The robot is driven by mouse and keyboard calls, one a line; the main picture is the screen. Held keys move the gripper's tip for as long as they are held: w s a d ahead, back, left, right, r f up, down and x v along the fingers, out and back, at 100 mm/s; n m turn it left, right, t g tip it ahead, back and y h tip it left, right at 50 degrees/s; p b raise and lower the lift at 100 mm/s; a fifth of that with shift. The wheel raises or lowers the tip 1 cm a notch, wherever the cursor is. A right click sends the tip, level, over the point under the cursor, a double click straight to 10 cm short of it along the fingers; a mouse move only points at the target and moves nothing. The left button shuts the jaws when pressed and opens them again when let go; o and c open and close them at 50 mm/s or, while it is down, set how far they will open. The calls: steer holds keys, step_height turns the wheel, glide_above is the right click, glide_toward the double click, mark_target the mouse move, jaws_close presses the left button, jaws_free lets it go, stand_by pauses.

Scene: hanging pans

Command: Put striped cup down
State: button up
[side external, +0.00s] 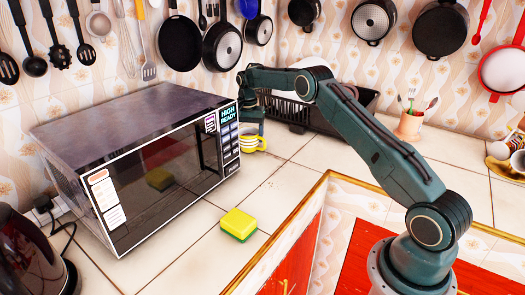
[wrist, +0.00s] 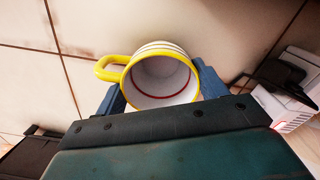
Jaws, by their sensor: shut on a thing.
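The striped cup (wrist: 160,80) is yellow and white with a yellow handle. In the wrist view I look into its open mouth, which is empty with a red ring inside. My gripper (wrist: 160,88) has one blue finger on each side of the cup and is shut on it. My fingers are mostly hidden there. I cannot tell whether the cup's base touches the tiles.
A black microwave (side external: 150,160) stands close on the left of the cup. A yellow and green sponge (side external: 238,223) lies on the tiled counter (side external: 190,240) in front. A black dish rack (side external: 290,112) is behind. Pans (side external: 180,44) hang on the wall. Tiles right of the cup are clear.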

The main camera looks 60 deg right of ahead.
steer(key=o, duration=1.1)
steer(key=shift+f, duration=0.15)
step_height(320, 180, up, 12)
steer(key=shift+r, duration=0.15)
steer(key=shift+r, duration=0.1)
stand_by(0.6)
